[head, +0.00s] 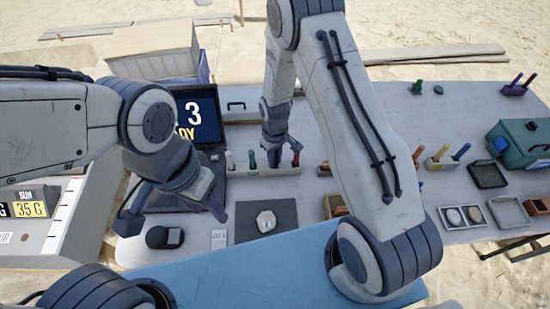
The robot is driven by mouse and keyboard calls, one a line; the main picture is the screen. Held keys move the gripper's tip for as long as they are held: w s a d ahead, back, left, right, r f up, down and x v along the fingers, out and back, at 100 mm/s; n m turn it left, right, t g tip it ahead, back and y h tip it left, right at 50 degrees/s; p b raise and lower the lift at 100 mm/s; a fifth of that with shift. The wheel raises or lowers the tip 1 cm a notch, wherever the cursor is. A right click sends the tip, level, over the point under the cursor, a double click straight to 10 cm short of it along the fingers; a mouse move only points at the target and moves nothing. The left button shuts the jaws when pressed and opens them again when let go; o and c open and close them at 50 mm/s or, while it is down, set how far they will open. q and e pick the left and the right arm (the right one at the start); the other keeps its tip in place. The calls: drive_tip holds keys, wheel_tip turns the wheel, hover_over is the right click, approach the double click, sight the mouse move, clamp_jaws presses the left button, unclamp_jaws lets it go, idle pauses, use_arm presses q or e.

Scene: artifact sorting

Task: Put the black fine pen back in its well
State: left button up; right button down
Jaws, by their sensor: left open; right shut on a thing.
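A pale pen rack (262,171) stands on the table, just right of the dark screen device. A red pen (229,160) and a green pen (252,159) stand upright at its left part. My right gripper (281,152) is over the rack's right part, pointing down, shut on a thin dark thing that looks like the black fine pen. The fingers and the small size hide most of it, and I cannot tell whether its tip is inside a well. My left gripper (172,210) is open and empty over the table's left front, above a dark rounded object.
A grey mat with a whitish object (266,221) lies in front of the rack. A screen device (198,115) stands behind my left gripper. A teal case (522,143), small trays (487,174) and another pen holder (440,164) fill the right side.

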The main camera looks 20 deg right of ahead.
drive_tip(key=c, duration=0.8)
unclamp_jaws()
drive_tip(key=shift+o, duration=0.2)
drive_tip(key=shift+r, duration=0.3)
wheel_tip(320, 180, up, 11)
drive_tip(key=shift+r+b, duration=0.1)
drive_tip(key=shift+b, duration=0.5)
drive_tip(key=s+a+r+n, duration=0.1)
drive_tip(key=s+a+r, duration=0.7)
drive_tip(key=s+r, duration=0.3)
drive_tip(key=s+r+n+y, duration=0.1)
drive_tip(key=s+r, duration=0.1)
drive_tip(key=s, duration=1.1)
drive_tip(key=shift+s+a+r, duration=0.25)
drive_tip(key=shift+a+r, duration=0.15)
